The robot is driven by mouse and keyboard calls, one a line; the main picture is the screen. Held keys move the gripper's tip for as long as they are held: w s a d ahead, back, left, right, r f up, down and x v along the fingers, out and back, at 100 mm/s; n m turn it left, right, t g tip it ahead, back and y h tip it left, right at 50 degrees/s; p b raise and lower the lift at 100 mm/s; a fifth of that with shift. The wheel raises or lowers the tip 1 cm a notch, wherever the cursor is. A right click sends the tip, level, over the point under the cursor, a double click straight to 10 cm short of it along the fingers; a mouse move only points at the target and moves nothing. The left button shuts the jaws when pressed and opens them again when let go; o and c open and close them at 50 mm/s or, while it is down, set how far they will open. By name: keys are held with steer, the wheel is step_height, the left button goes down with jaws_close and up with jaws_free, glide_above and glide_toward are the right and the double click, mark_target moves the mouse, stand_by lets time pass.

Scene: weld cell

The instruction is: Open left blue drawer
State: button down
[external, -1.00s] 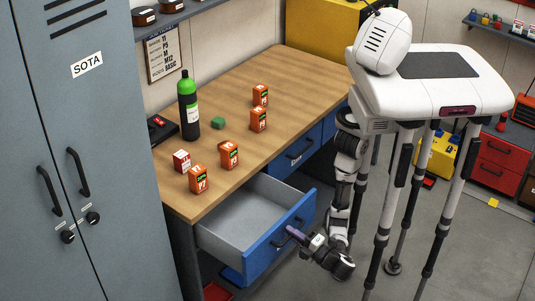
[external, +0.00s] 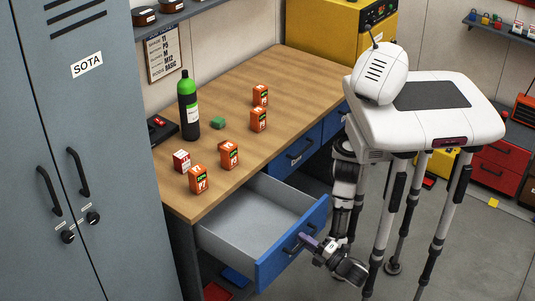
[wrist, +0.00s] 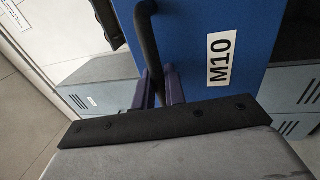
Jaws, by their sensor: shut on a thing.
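The left blue drawer (external: 291,244) is pulled well out of the workbench in the external view, and its grey inside (external: 250,218) looks empty. Its blue front with an M10 label (wrist: 218,58) fills the upper middle of the wrist view. My gripper (external: 304,240) is at the drawer front, shut on the dark handle (wrist: 150,45). In the wrist view the purple fingers (wrist: 158,88) sit on both sides of the handle bar. The fingertips are partly hidden behind the dark edge of my wrist.
The wooden benchtop (external: 245,90) holds several orange boxes (external: 229,155), a green-topped bottle (external: 188,105) and a green block (external: 218,122). Another blue drawer (external: 297,152) to the right is closed. A grey locker (external: 85,150) stands at left.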

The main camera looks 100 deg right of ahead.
steer(key=c, duration=1.8)
jaws_free()
steer(key=b+v, duration=0.5)
steer(key=v, duration=0.8)
steer(key=shift+s+a, duration=0.3)
steer(key=shift+f, duration=0.15)
steer(key=p+x, duration=0.5)
steer(key=x, duration=0.9)
